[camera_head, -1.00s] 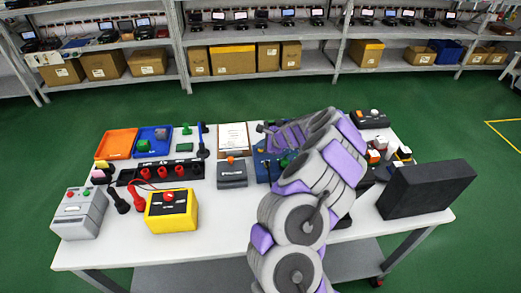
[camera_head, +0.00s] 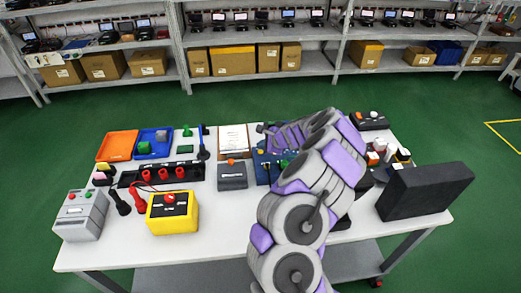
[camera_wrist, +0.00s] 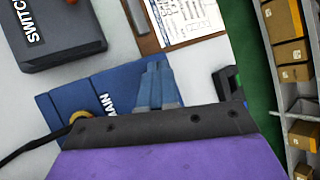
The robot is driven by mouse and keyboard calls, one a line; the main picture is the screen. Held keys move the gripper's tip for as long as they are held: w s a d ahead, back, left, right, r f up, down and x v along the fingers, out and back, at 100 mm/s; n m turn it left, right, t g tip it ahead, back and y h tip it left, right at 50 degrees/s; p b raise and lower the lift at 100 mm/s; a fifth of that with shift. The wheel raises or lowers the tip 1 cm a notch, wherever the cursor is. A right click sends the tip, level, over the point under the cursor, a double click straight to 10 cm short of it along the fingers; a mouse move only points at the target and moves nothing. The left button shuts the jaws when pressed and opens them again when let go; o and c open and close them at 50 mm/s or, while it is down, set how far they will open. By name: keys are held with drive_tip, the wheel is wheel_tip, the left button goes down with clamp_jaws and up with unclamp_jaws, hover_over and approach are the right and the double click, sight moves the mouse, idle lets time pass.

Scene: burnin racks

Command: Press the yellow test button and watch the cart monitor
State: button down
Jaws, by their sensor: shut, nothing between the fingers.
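A yellow box (camera_head: 172,213) with a red button on a dark top plate stands at the table's front left. I cannot make out a yellow button for certain. A black slab-like panel (camera_head: 425,190), perhaps the cart monitor, stands at the right; no lit screen shows. A blue box (camera_head: 262,167) sits mid-table, partly hidden by my arm; in the wrist view the blue box (camera_wrist: 60,105) has white lettering reading "AIN". My gripper (camera_wrist: 155,70) is shut and empty over it; I cannot tell whether it touches. A yellow-orange round part (camera_wrist: 80,116) shows behind my gripper's edge.
A dark grey box marked "SWITC" (camera_wrist: 52,35) and a clipboard (camera_wrist: 180,20) lie near my gripper. A grey box (camera_head: 82,214), an orange tray (camera_head: 117,144) and several small parts crowd the left. Shelves with cartons (camera_head: 233,60) stand behind the table.

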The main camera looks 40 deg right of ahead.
sight(262, 152)
drive_tip(key=shift+r, duration=0.2)
drive_tip(key=shift+r+p, duration=2.35)
drive_tip(key=shift+r, duration=0.15)
